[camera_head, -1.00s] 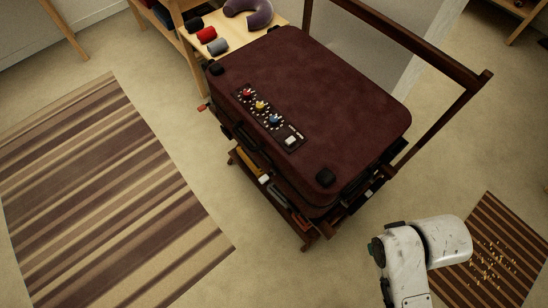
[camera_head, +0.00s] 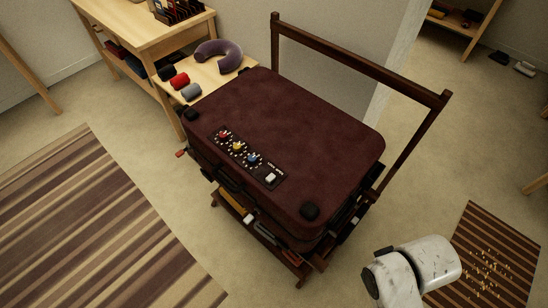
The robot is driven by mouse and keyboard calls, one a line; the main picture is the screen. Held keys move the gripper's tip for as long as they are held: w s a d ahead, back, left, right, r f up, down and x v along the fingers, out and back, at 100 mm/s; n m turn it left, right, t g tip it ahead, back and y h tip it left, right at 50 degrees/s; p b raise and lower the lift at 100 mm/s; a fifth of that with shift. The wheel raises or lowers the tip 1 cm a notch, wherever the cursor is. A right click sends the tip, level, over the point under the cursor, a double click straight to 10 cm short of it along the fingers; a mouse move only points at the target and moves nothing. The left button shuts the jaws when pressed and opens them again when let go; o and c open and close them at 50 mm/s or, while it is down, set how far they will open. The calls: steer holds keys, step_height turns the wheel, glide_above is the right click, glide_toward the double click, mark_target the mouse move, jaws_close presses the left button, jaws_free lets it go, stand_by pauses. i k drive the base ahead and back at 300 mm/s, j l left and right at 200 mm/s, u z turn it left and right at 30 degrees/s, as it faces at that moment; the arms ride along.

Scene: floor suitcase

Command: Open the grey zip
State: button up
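A dark maroon suitcase (camera_head: 300,120) lies flat and closed on a dark wooden stand (camera_head: 297,272). Its top carries a black panel (camera_head: 262,176) with a red, a yellow and a blue dial and a white switch (camera_head: 270,178). A small red tab (camera_head: 181,153) sticks out at the suitcase's left corner. I cannot make out a grey zip; the side below the lid is dark and small in the picture. White links of my arm show at the lower right, apart from the suitcase. My gripper is not in view.
The stand's tall wooden frame (camera_head: 360,62) rises behind the suitcase. A light wooden table (camera_head: 150,38) with a neck pillow (camera_head: 219,55) and rolled items is at the back left. A striped rug (camera_head: 90,220) lies left, a smaller mat (camera_head: 495,255) right. Bare floor lies between the suitcase and the left rug.

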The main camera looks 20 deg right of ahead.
mark_target(249, 217)
steer(key=i+u, duration=0.2)
steer(key=u, duration=0.25)
steer(key=i+u, duration=0.2)
steer(key=u, duration=0.3)
